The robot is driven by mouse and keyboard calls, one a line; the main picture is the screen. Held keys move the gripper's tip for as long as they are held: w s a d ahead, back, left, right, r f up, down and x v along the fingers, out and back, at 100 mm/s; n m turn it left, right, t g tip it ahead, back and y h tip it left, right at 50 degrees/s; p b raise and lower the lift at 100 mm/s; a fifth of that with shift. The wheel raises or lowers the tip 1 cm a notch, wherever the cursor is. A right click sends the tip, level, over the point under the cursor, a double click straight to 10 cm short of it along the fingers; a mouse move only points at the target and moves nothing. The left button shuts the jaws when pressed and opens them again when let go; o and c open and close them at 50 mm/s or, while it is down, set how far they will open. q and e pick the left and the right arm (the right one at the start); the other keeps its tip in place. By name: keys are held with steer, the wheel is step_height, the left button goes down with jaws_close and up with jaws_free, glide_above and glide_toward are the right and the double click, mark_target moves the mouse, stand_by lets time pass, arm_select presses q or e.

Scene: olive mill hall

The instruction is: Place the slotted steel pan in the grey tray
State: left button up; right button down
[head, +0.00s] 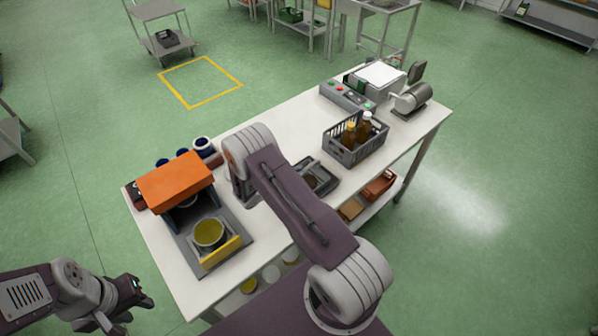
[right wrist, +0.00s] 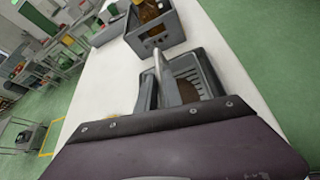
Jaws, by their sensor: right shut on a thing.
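The grey tray (head: 329,176) lies on the white table beside my right forearm, which hides part of it in the head view. It also shows in the right wrist view (right wrist: 219,62). The slotted steel pan (right wrist: 188,76) appears inside the tray's outline, with slots and a brownish surface; I cannot tell whether it touches the tray floor. A pale upright bar crosses it. My right gripper is at the pan and shut on it, its fingertips mostly hidden by my arm. My left gripper (head: 136,291) is off the table's front left, empty, with its jaws apart.
A grey crate with brown bottles (head: 356,147) stands just beyond the tray. An orange-topped machine (head: 176,183) with a yellow bowl (head: 209,232) fills the left end. A control box (head: 347,96), a scale (head: 379,77) and a grey motor-like device (head: 412,97) stand at the far end.

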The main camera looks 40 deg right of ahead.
steer(key=shift+f, duration=0.1)
steer(key=c, duration=1.5)
jaws_free()
steer(key=shift+s, duration=0.1)
